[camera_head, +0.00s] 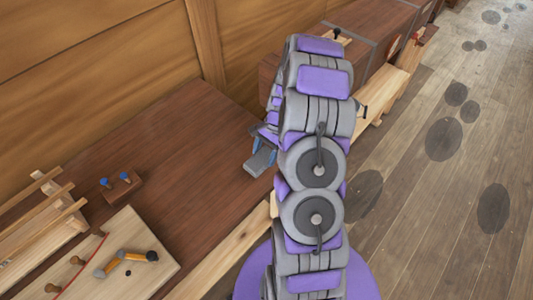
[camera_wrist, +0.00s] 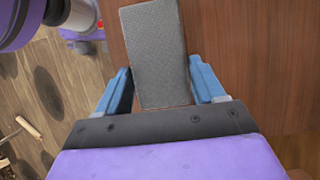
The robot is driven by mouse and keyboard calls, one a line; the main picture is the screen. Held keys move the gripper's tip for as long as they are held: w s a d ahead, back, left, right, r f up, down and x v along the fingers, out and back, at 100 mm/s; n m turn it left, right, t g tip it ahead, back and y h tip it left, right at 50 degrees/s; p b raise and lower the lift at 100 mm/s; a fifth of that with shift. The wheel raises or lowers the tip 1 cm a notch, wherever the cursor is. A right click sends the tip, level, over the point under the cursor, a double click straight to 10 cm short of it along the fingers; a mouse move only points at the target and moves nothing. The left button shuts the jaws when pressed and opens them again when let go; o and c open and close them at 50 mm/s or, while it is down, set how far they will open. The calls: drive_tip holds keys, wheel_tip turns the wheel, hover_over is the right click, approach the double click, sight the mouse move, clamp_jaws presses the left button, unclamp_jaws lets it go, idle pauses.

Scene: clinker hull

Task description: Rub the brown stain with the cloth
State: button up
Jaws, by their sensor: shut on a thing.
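The cloth (camera_wrist: 153,45) is a grey, flat, textured rectangle between the blue fingers of my gripper (camera_wrist: 162,78). My gripper is shut on it. In the head view the cloth (camera_head: 259,162) shows beside my arm, over the right part of the dark brown wooden bench top (camera_head: 170,150). I cannot tell whether the cloth touches the wood. I cannot make out a brown stain in either view; my arm and the cloth hide part of the bench.
A block with two blue-topped pegs (camera_head: 122,186), a pale board (camera_head: 128,285) with an orange and black tool (camera_head: 126,261), and a slatted wooden rack (camera_head: 40,225) occupy the left end. A plank wall (camera_head: 90,55) backs the bench. The middle bench top is clear.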

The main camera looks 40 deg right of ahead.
drive_tip(key=r, duration=0.1)
drive_tip(key=a+r+p, duration=0.1)
drive_tip(key=r, duration=0.1)
drive_tip(key=shift+a, duration=0.15)
drive_tip(key=shift+r+p, duration=0.35)
drive_tip(key=shift+r, duration=0.2)
drive_tip(key=shift+d, duration=0.7)
drive_tip(key=shift+a+r, duration=0.15)
drive_tip(key=shift+a, duration=0.45)
drive_tip(key=shift+w, duration=0.1)
